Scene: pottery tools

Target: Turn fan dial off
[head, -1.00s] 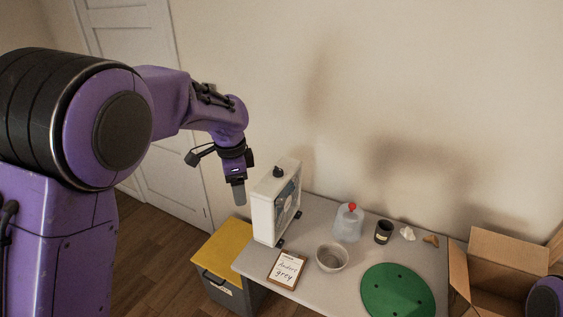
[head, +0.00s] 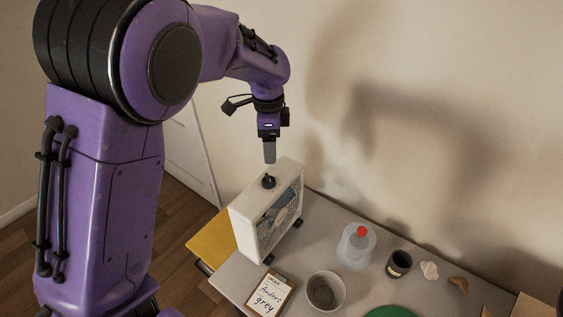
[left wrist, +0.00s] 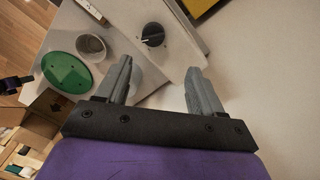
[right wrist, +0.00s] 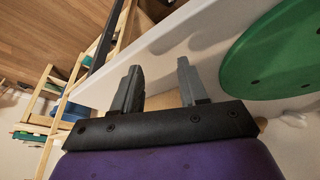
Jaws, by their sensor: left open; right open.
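The white box fan (head: 262,222) stands upright on the grey table. Its black dial (head: 268,181) sits on its top face. My left gripper (head: 269,152) points down just above the fan top, close to the dial and apart from it. In the left wrist view the dial (left wrist: 152,35) shows beyond the two spread fingers of my left gripper (left wrist: 160,85), on the white top, with nothing between the fingers. My right gripper (right wrist: 158,85) is open and empty near the table's edge. It is out of the head view.
A clipboard note (head: 268,295), a grey bowl (head: 325,291), a clear jug with a red top (head: 355,246) and a dark cup (head: 398,265) stand on the table. A green disc (right wrist: 275,55) lies there too. A yellow-topped bin (head: 215,240) is left of the table.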

